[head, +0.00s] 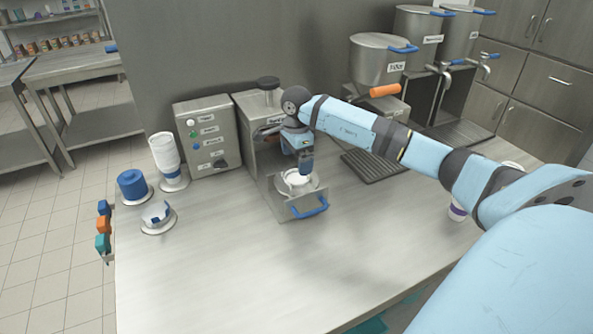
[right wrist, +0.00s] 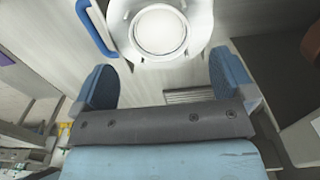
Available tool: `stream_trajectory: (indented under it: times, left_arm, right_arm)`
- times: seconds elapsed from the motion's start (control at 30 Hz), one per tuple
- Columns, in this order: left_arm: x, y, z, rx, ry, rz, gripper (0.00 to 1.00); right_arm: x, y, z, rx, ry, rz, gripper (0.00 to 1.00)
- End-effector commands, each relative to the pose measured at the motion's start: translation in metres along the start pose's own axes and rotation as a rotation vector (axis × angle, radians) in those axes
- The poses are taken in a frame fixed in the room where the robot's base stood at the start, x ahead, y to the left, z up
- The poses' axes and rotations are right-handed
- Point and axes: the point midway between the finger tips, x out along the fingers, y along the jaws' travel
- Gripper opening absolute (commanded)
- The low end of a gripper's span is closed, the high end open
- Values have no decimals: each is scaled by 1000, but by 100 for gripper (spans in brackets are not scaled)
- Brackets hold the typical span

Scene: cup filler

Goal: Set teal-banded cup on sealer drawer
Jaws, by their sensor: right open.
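The sealer (head: 262,140) stands at the back middle of the counter with its drawer (head: 292,212) pulled out; the blue drawer handle also shows in the right wrist view (right wrist: 96,28). A white cup (head: 297,178) sits in the round holder of the drawer; its pale round top shows in the right wrist view (right wrist: 160,30). No teal band can be made out on it. My right gripper (head: 304,165) is at the drawer, just beside the cup. In the right wrist view its blue fingers (right wrist: 163,78) are wide apart with nothing between them. My left gripper is not in view.
A control box (head: 207,135) stands left of the sealer. A cup stack (head: 165,155), a blue round item (head: 132,185) and a small stand (head: 158,215) are at the left. A purple-banded cup (head: 457,210) is partly behind my right arm. The front counter is clear.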

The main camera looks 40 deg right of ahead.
Motion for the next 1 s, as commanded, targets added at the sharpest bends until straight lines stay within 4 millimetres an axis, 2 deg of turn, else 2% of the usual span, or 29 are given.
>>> stream_trajectory:
  times: [0.03, 0.2, 0.4, 1.0]
  left_arm:
    - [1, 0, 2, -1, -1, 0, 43]
    - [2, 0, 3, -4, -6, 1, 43]
    - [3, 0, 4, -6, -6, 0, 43]
    - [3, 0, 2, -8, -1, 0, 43]
  right_arm:
    - [-12, -1, 0, -1, 0, -5, 100]
    - [-44, 0, 0, 0, 0, -3, 100]
    - [-64, 0, 0, 0, 0, -1, 100]
    - [-67, 0, 0, 0, 0, 0, 100]
